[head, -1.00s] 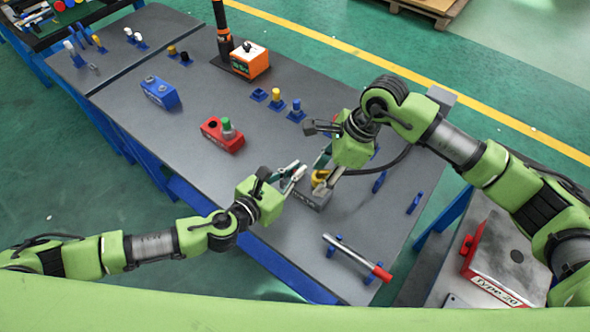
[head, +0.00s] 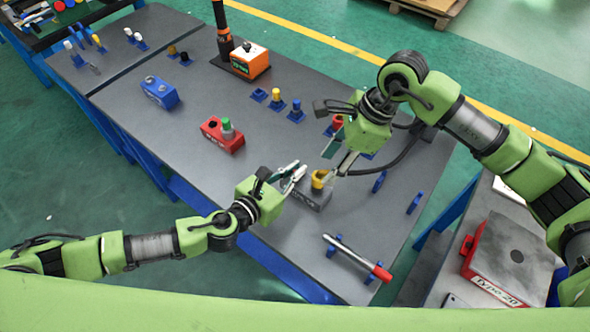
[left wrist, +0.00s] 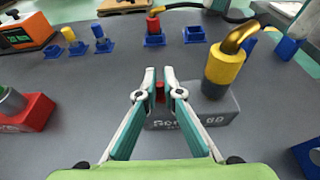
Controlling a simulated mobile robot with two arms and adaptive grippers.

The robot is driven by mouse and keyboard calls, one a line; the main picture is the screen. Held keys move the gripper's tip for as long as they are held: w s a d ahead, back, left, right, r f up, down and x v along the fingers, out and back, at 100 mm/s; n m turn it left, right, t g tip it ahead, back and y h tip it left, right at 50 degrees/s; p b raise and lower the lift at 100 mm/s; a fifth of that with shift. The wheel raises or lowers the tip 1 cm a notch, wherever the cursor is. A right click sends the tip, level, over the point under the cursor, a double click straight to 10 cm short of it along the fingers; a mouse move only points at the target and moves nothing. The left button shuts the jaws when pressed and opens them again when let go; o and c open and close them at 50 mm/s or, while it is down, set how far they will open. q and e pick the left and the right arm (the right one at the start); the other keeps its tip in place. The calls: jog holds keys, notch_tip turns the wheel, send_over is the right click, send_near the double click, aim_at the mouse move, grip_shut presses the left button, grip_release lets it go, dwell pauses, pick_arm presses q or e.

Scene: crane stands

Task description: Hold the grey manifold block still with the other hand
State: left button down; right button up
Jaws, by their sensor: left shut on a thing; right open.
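The grey manifold block (head: 312,200) lies on the dark table, and it also shows in the left wrist view (left wrist: 215,128). A yellow fitting (head: 319,178) stands upright on it; in the left wrist view the fitting (left wrist: 222,72) carries a curved brass piece.
A red box with a green knob (head: 222,134) and a blue box (head: 160,92) stand to the left. Small blue holders (head: 277,102) stand behind. A red-ended bar (head: 358,258) rests on blue supports in front. A dark cable runs beside my right arm.

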jog(key=v, duration=1.2)
pick_arm(q)
jog(key=c, duration=2.1)
grip_release()
